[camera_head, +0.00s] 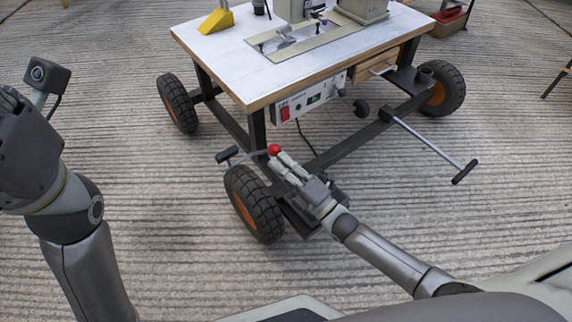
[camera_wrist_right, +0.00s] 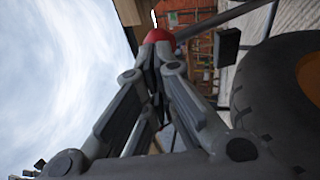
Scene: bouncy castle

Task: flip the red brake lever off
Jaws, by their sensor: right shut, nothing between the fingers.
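The red ball knob of the brake lever (camera_head: 273,150) sits beside the front left wheel, below the cart's table. A thin rod runs from the knob toward a black pedal-like piece (camera_head: 228,154) at the left. My right gripper (camera_head: 279,158) is shut and empty, its fingertips right at the knob. In the right wrist view the red knob (camera_wrist_right: 159,37) shows just past the closed fingertips (camera_wrist_right: 157,50); I cannot tell whether they touch. My left arm stands at the left edge of the head view; its gripper fingers are out of view.
The wheeled cart with a white table top (camera_head: 215,50) carries a sewing machine and a control box with a red switch (camera_head: 285,113). The front left wheel (camera_head: 254,204) is close to my right gripper. A T-handle tow bar (camera_head: 430,143) sticks out right. The left floor is clear.

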